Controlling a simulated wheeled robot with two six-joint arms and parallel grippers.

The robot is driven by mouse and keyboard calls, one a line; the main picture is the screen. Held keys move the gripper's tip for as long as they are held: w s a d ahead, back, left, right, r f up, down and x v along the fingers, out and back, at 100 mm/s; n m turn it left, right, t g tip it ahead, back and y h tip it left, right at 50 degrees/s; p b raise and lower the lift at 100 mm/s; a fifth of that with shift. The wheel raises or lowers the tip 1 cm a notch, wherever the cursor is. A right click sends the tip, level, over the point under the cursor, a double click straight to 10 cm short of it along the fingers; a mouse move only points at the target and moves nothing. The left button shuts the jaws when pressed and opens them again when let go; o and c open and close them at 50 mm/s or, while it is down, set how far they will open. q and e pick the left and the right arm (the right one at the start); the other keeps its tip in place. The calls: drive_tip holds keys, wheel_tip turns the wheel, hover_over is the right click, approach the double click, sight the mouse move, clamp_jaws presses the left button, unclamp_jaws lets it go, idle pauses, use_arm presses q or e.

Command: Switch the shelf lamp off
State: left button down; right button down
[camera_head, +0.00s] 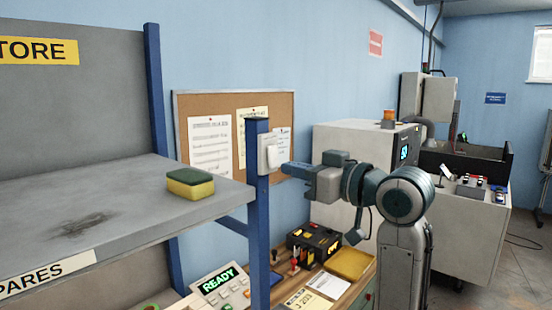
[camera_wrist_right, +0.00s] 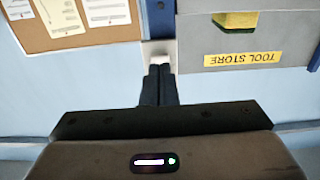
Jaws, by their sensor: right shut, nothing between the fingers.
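A small white switch box (camera_head: 271,152) is fixed on the blue shelf post (camera_head: 258,200) in the head view. It also shows in the right wrist view (camera_wrist_right: 158,48), just beyond my fingertips. My right gripper (camera_head: 286,168) is shut and empty, with its tips at or very near the box's right side. I cannot tell whether they touch it. In the wrist view the closed fingers (camera_wrist_right: 160,70) cover part of the box. The lamp itself is not visible, so I cannot tell if it is lit. My left gripper is not in view.
A grey shelf (camera_head: 120,195) carries a yellow-green sponge (camera_head: 190,184) near its right end. A cork board (camera_head: 180,105) hangs behind the post. Below are a READY panel (camera_head: 222,288), a black box (camera_head: 314,240) and a yellow pad (camera_head: 349,263) on a bench.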

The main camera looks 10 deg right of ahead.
drive_tip(key=shift+x, duration=1.2)
drive_tip(key=shift+d, duration=0.1)
drive_tip(key=v, duration=0.8)
idle(0.6)
